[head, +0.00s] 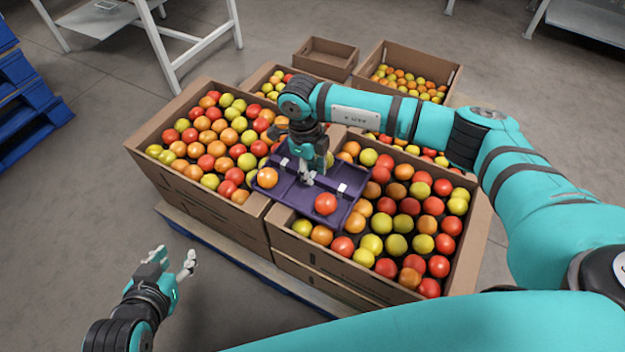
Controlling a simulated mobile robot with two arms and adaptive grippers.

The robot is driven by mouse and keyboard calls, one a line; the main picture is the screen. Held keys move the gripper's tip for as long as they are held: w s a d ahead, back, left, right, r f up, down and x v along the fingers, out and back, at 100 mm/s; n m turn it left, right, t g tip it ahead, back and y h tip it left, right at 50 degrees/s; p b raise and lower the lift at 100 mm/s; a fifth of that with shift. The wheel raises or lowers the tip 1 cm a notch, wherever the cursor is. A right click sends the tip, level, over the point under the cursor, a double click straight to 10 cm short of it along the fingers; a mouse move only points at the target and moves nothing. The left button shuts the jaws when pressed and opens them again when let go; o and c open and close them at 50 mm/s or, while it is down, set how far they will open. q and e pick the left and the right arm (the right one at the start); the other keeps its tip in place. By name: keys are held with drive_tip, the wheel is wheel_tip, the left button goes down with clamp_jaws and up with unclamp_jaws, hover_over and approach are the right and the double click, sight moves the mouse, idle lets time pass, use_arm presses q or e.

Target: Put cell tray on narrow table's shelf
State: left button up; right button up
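The purple cell tray (290,197) is over the walls between the two front tomato boxes, with an orange tomato (267,178) and a red tomato (326,204) in its cells. My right gripper (307,178) points down at the tray's middle, its fingers close together on the central divider. I cannot tell whether the tray rests on the boxes or hangs just above them. My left gripper (172,262) is open and empty over the floor at lower left. A white-legged table (165,48) with a low shelf (100,17) stands at upper left; its top is mostly out of view.
Large cardboard boxes of tomatoes (190,187) (335,262) stand on a pallet (250,262). Behind are a smaller empty box (325,60) and another tomato box (448,85). Blue pallets (30,115) are at left, another table (590,20) at upper right. Floor at left is clear.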

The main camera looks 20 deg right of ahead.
drive_tip(key=shift+f, duration=0.15)
drive_tip(key=shift+f, duration=0.2)
idle(1.3)
drive_tip(key=shift+c, duration=0.3)
clamp_jaws()
